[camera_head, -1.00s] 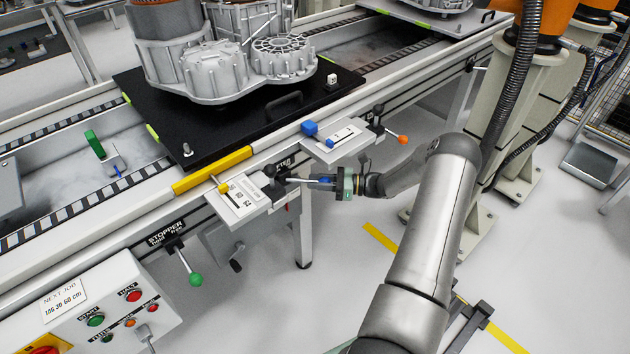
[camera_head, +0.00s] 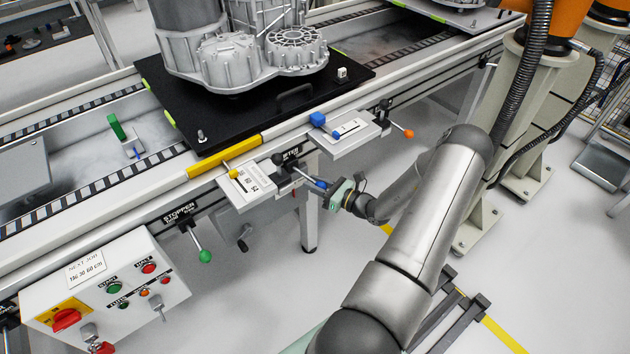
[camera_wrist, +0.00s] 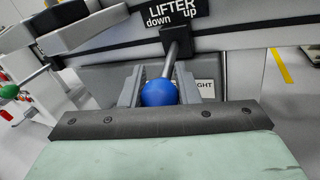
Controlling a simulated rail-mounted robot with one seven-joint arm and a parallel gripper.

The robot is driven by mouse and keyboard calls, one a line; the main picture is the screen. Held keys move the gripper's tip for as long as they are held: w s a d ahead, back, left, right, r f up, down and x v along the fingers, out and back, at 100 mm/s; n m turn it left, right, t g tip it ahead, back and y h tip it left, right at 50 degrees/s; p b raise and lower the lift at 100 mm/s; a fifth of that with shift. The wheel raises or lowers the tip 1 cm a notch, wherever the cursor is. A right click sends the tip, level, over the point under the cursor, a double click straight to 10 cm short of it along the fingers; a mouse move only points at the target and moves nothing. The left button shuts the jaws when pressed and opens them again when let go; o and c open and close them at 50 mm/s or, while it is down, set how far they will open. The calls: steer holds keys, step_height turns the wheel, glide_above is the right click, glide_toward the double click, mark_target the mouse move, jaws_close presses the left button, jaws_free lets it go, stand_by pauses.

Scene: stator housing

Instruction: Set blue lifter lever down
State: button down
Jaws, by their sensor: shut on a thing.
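The lifter lever has a blue ball knob (camera_wrist: 160,92) on a dark metal rod (camera_wrist: 171,60). The rod comes from a black pivot block under the label "LIFTER down up" (camera_wrist: 172,14). In the wrist view the knob hangs slightly left of the pivot, on the "down" side. My gripper (camera_wrist: 158,88) is shut on the blue knob, with one grey finger on each side of it. In the head view my gripper (camera_head: 326,184) is at the end of the rod, which slopes down to the right from the rail side. The fingers partly hide the knob there.
A lever with a green knob (camera_head: 205,255) hangs under the label "STOPPER" to the left. An orange-knobbed lever (camera_head: 408,133) is to the right. Open floor lies below.

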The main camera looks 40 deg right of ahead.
steer(key=shift+a+y, duration=0.3)
steer(key=shift+a, duration=0.5)
steer(key=shift+w+a, duration=0.1)
steer(key=shift+a, duration=0.15)
stand_by(2.9)
steer(key=c, duration=1.1)
jaws_free()
steer(key=shift+a, duration=0.1)
steer(key=shift+d, duration=0.3)
steer(key=b+v, duration=0.1)
steer(key=v, duration=1.6)
steer(key=shift+s+r+b, duration=0.2)
steer(key=shift+b, duration=0.2)
